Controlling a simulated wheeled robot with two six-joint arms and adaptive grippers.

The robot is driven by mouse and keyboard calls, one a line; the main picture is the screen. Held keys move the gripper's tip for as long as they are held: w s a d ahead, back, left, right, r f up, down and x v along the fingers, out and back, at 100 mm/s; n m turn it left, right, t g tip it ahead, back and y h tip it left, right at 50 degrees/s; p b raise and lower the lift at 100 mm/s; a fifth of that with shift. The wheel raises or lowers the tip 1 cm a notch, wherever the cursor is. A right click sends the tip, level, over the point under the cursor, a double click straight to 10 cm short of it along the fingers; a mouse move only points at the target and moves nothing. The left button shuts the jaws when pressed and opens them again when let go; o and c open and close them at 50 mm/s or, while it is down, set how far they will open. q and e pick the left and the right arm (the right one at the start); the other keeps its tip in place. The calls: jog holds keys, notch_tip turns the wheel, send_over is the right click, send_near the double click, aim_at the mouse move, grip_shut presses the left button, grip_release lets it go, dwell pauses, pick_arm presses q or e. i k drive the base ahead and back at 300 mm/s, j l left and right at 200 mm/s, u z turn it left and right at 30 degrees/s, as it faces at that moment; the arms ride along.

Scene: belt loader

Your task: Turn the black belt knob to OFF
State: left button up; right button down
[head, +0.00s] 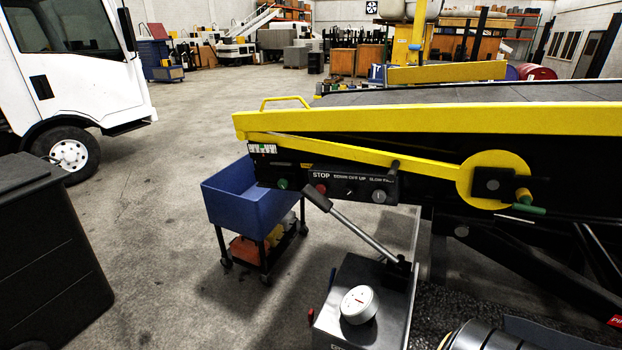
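The black belt knob (350,191) is on the dark control panel (392,187) on the side of the yellow and black belt loader. It sits under the small lettering that seems to read DOWN OFF UP. It is too small and dark for me to tell which way it points. A red stop button (321,188) is to its left and a grey speed knob (379,197) to its right. Neither of my grippers shows in the head view.
A steel lever (358,230) with a black grip rises from a grey box (345,335) close below the panel. A white round cap (359,304) is on the box. A blue cart (245,197) stands behind the panel's left end. Open floor lies left.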

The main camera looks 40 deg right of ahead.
aim_at(348, 192)
jog(key=z, duration=1.55)
